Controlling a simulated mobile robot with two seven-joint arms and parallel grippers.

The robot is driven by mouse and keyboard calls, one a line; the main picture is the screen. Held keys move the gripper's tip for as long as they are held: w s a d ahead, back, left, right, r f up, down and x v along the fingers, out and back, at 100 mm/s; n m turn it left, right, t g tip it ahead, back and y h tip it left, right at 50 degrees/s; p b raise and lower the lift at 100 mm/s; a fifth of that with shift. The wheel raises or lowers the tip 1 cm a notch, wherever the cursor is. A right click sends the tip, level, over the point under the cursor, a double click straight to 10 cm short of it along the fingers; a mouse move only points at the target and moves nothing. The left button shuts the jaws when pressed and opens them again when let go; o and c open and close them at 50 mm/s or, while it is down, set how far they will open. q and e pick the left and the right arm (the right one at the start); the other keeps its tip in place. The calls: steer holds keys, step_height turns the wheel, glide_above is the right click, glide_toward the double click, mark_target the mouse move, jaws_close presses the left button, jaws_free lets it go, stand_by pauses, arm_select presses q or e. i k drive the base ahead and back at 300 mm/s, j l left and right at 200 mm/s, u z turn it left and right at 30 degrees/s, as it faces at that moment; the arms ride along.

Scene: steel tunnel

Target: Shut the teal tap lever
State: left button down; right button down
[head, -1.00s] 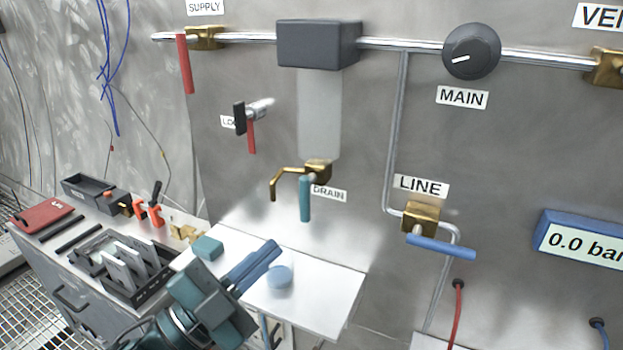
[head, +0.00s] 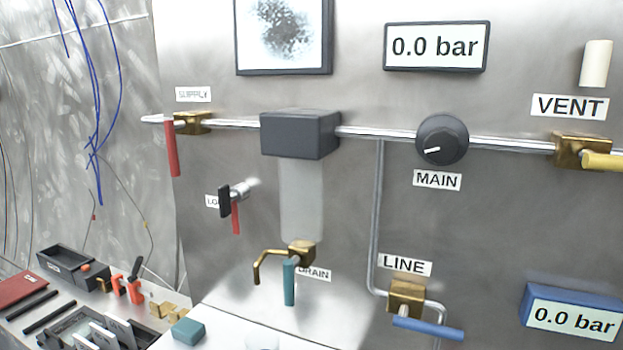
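The teal tap lever (head: 289,284) hangs straight down from the brass drain tap (head: 301,252) on the steel panel, low and left of centre in the head view. The tap's curved spout (head: 258,268) points left and down. The DRAIN label (head: 316,274) is just right of the lever and partly covered by it. Neither of my grippers shows in the head view now.
A red lever (head: 172,148) at SUPPLY hangs down. A smaller red lever (head: 235,217) is nearer the tap. A blue lever (head: 428,328) at LINE lies nearly level. A teal block (head: 188,330) sits below. Free room surrounds the teal lever.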

mark_target(289, 266)
steer(key=j+z, duration=0.4)
steer(key=k+j+z, duration=0.1)
steer(key=j+z, duration=0.25)
steer(key=k+j+z, duration=0.15)
steer(key=j+z, duration=0.25)
steer(key=j, duration=0.15)
